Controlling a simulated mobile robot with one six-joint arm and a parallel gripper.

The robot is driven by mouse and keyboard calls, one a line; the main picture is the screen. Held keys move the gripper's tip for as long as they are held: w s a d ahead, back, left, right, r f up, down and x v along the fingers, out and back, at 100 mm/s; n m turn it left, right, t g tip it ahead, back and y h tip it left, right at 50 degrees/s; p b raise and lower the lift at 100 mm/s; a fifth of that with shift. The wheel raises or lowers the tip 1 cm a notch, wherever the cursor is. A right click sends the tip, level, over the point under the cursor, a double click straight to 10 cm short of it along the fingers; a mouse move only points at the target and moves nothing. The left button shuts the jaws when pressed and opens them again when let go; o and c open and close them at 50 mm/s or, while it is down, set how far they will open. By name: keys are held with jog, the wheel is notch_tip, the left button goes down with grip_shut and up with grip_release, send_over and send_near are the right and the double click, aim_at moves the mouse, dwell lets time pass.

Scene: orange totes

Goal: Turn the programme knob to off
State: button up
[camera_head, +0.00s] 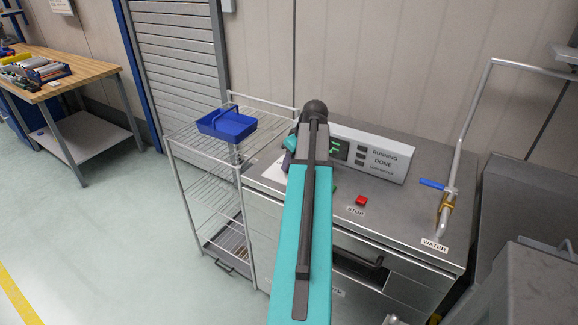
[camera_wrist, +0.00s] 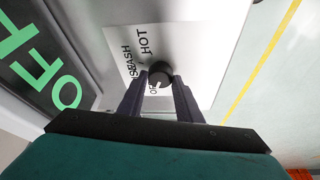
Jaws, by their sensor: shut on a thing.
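The programme knob (camera_wrist: 160,70) is a small dark round knob on a white label plate (camera_wrist: 198,62) in the wrist view. A light mark on it points down toward a partly covered label that starts with "O". "HOT" and other words are printed around it. My gripper (camera_wrist: 159,82) is shut on the knob, one dark finger on each side. A display (camera_wrist: 40,65) at left shows green letters, reading OFF as far as it is visible. In the head view my arm hides the knob, and the display (camera_head: 338,148) is partly covered.
The steel machine top holds a red STOP button (camera_head: 361,200) and a status panel (camera_head: 385,157). A water pipe with a blue lever (camera_head: 432,184) stands at right. A wire rack (camera_head: 205,165) with a blue basket (camera_head: 228,124) stands at left.

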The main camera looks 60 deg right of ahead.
jog(key=shift+d+n+y, duration=0.15)
jog(key=shift+n+y, duration=0.35)
jog(key=shift+n, duration=0.7)
jog(key=shift+s+f, duration=0.1)
jog(key=o, duration=1)
jog(key=shift+o, duration=0.2)
jog(key=b+v, duration=0.3)
jog(key=v, duration=1.1)
